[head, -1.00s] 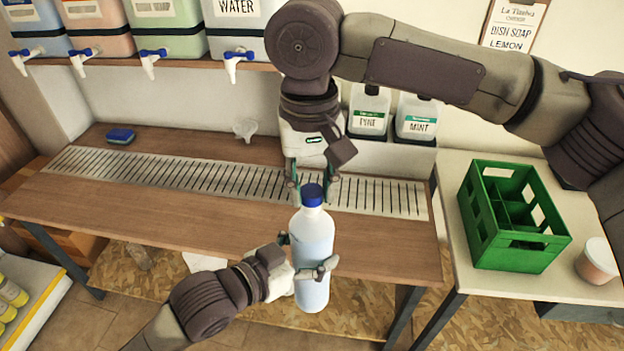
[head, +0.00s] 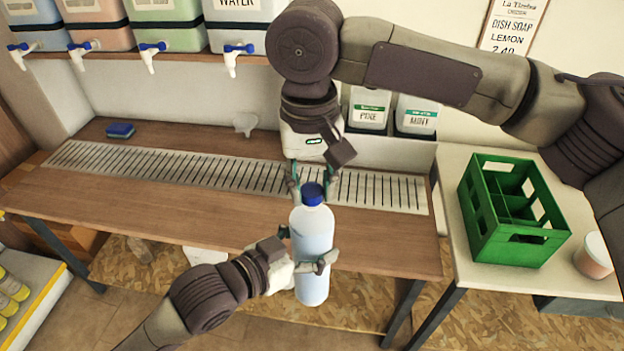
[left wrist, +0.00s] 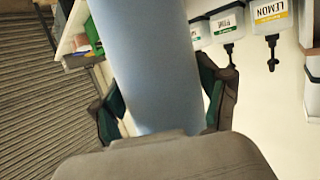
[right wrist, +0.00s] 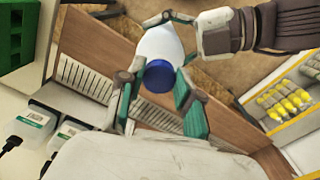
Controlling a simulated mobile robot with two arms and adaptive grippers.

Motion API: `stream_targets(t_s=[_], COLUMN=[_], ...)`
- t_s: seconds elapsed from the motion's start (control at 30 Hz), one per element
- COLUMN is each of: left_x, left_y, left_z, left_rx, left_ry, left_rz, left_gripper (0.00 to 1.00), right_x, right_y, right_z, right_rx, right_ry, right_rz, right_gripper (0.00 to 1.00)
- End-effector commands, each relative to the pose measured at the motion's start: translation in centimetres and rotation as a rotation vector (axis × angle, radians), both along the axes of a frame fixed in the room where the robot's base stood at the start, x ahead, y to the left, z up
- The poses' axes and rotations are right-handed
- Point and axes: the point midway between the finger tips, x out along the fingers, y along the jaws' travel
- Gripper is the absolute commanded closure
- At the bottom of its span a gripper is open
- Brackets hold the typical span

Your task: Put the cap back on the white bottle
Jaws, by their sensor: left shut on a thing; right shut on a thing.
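The white bottle (head: 312,240), with pale blue contents, is held upright in front of the counter's edge. My left gripper (head: 307,250) is shut around its body; the left wrist view shows the bottle (left wrist: 155,65) between the two fingers. The blue cap (head: 313,194) is at the top of the bottle, in line with the neck. My right gripper (head: 313,187) points down from above and is shut on the cap. The right wrist view shows the cap (right wrist: 160,76) between the fingers. I cannot tell whether the cap is fully seated.
The wooden counter (head: 190,215) has a metal drain grate (head: 200,173), a blue sponge (head: 120,130) and a clear funnel (head: 245,123). A green crate (head: 513,212) and a tub (head: 595,256) stand on the side table at right. Drums with taps line the shelf above.

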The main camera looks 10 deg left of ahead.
Motion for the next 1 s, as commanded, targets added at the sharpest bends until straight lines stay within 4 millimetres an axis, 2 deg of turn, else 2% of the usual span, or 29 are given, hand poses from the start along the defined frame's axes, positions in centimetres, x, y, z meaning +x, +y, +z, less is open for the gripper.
stream_targets(t_s=[0.17, 0.7, 0.83, 1.0], left_x=[0.04, 0.00, -0.03, -0.06], left_y=[-0.05, -0.08, -0.10, -0.13], left_z=[0.40, 0.37, 0.37, 0.37], left_rx=[-0.005, -0.004, -0.004, -0.004], left_ry=[-0.009, -0.009, -0.008, -0.010], left_rz=[-0.001, -0.002, -0.003, -0.004], left_gripper=[1.00, 1.00, 1.00, 1.00], right_x=[0.00, 0.35, 0.48, 0.54], right_y=[0.07, 0.71, 0.72, 0.73], right_z=[0.03, -0.02, -0.01, 0.03], right_rx=[0.000, -0.002, -0.002, -0.001], right_ry=[0.000, 0.004, 0.003, 0.002], right_rz=[-0.135, -1.469, -1.644, -1.703], right_gripper=[0.75, 0.75, 0.75, 0.75])
